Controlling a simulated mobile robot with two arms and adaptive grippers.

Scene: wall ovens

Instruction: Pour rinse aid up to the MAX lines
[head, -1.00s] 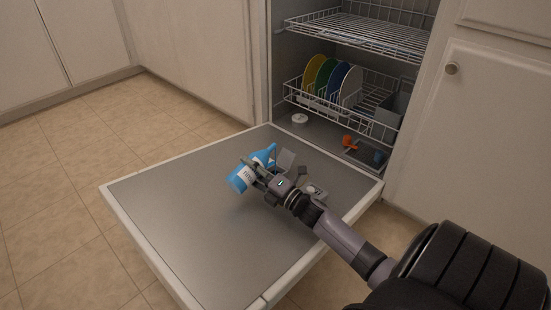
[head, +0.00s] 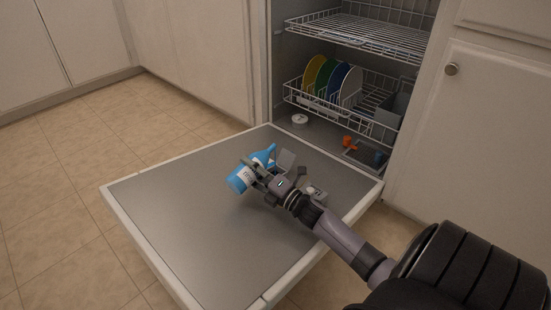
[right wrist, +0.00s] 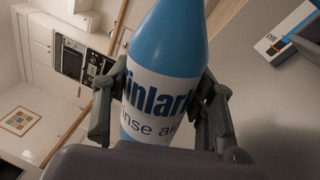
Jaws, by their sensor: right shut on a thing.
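The blue rinse aid bottle (head: 240,180) with a white label is held tilted above the open dishwasher door, its narrow tip pointing up and right. It fills the middle of the right wrist view (right wrist: 165,88). My right gripper (head: 256,174) is shut around its body, one finger on each side. The dispenser's raised grey flap (head: 286,160) stands on the door close to the bottle's tip, partly behind the gripper. A panel with a blue window and printed marks (right wrist: 282,32) shows at the upper right of the wrist view. Its fill level cannot be told. My left gripper is out of view.
The door (head: 180,235) lies open and flat, with bare room left and front. The lower rack (head: 367,98) holds several coloured plates. A round white cap (head: 299,120) and an orange piece (head: 348,141) are on the tub floor. A cabinet (head: 490,140) stands at right.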

